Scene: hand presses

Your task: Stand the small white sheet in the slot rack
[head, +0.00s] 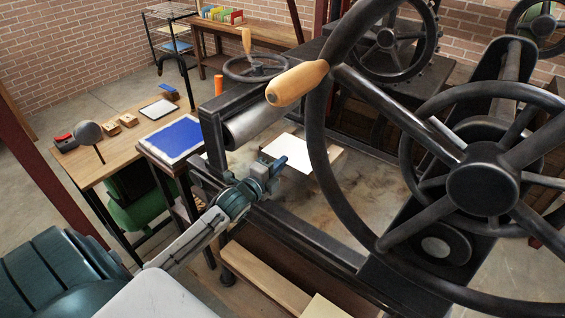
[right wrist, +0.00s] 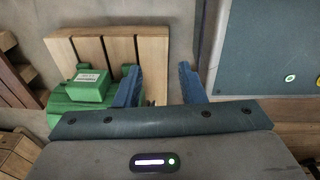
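A small white sheet (head: 287,153) shows in the head view, beyond the black press beam, with a light wooden surface at its right edge. My left gripper (head: 275,165) is at the sheet's near left edge and overlaps it in the picture. I cannot tell whether its fingers are open or pinch the sheet. A holder with upright coloured sheets (head: 221,15) stands on the far bench and looks like the slot rack. My right gripper (right wrist: 159,85) has its two blue fingers well apart with nothing between them, in the right wrist view.
A black press with large wheels (head: 480,185) fills the right. A blue-topped stand (head: 175,138) and a wooden table (head: 105,155) with small items are at left. In the right wrist view, a slatted wooden piece (right wrist: 151,45) and a green object (right wrist: 75,98) lie beyond the fingers.

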